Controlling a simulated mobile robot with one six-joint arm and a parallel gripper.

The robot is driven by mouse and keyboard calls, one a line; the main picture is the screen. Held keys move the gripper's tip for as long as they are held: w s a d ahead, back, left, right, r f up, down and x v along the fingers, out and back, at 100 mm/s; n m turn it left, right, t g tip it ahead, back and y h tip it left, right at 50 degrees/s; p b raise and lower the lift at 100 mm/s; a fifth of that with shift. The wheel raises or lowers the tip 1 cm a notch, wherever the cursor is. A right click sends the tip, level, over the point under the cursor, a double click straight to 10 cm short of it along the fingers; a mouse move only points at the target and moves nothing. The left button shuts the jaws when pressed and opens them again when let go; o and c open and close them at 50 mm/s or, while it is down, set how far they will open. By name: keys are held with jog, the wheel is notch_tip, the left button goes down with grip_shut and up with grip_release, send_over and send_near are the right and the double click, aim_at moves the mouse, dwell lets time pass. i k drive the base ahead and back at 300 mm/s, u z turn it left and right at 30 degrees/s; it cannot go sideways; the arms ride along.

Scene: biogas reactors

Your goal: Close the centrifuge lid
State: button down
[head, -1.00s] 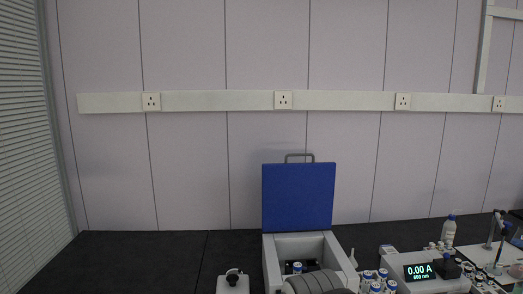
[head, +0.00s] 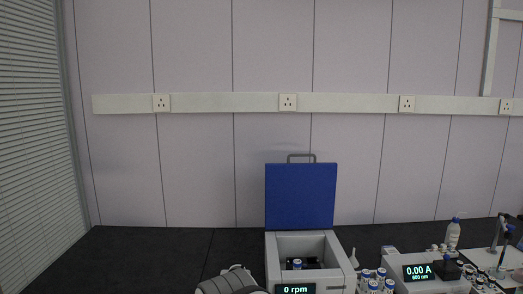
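The centrifuge (head: 340,262) stands on the black bench at the lower middle of the head view. Its blue lid (head: 300,196) is open and stands upright at the back, with a grey handle (head: 301,157) on its top edge. Inside the open chamber a vial with a blue and white cap (head: 297,264) shows. The centrifuge display reads 0 rpm. A grey rounded part of my arm is at the bottom edge, left of the centrifuge. My gripper's fingers are not in view.
Several capped vials (head: 374,284) stand right of the centrifuge. Beyond them are a photometer (head: 400,270) reading 0.00 A, a bottle (head: 453,234) and a stand (head: 500,245). The black bench (head: 150,255) is clear at left. A wall with a socket rail (head: 220,103) is behind.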

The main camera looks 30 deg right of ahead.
aim_at(299, 196)
jog(key=u, duration=0.1)
jog(key=k, duration=1.6)
jog(key=z, duration=1.05)
jog(key=i, duration=1.7)
jog(key=z, duration=0.1)
